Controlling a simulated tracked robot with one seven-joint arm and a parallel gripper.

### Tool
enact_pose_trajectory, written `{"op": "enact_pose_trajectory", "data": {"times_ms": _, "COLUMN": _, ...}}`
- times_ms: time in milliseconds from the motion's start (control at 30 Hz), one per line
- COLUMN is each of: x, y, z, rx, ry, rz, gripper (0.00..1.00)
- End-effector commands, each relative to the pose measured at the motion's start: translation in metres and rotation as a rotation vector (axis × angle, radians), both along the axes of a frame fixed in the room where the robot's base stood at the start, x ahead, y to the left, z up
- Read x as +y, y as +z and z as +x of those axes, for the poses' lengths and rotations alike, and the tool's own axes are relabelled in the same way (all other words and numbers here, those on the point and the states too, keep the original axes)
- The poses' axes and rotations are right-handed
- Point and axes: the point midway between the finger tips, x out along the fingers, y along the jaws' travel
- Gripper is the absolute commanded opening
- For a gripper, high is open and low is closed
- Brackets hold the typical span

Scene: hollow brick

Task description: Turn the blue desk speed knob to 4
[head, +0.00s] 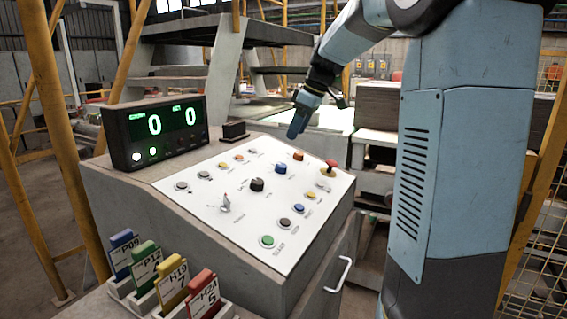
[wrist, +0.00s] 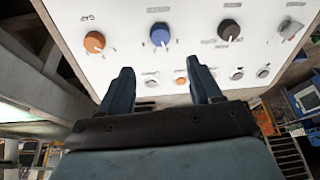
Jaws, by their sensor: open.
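The blue knob (head: 281,168) sits on the white sloping panel of the desk, between an orange knob (head: 298,156) and a black knob (head: 257,184). In the wrist view the blue knob (wrist: 160,35) shows with a pale pointer mark; the scale figures around it are too small to read. My gripper (head: 297,128) is above the panel's far edge, apart from the blue knob. In the wrist view its two fingers (wrist: 163,88) are spread and empty, pointing toward the panel. The display box (head: 155,132) reads 0 and 0 in green.
Several small buttons line the panel, with a red mushroom button (head: 329,167) at the right and a toggle lever (head: 225,204) at the left. Coloured tags (head: 171,283) stand in front. Steel stairs (head: 215,80) and a yellow post (head: 60,120) rise nearby.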

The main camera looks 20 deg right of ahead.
Motion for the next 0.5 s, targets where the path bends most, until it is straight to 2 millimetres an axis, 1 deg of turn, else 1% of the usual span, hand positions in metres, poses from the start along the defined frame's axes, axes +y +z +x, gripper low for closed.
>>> {"op": "enact_pose_trajectory", "data": {"times_ms": 33, "x": 0.003, "y": -0.008, "z": 0.001, "rx": 0.003, "ry": 0.001, "rz": 0.001, "gripper": 0.64}}
{"op": "enact_pose_trajectory", "data": {"times_ms": 200, "x": 0.012, "y": -0.037, "z": 0.008, "rx": 0.004, "ry": -0.001, "rz": 0.001, "gripper": 0.64}}
{"op": "enact_pose_trajectory", "data": {"times_ms": 500, "x": 0.027, "y": -0.083, "z": 0.02, "rx": 0.004, "ry": -0.001, "rz": 0.001, "gripper": 0.64}}
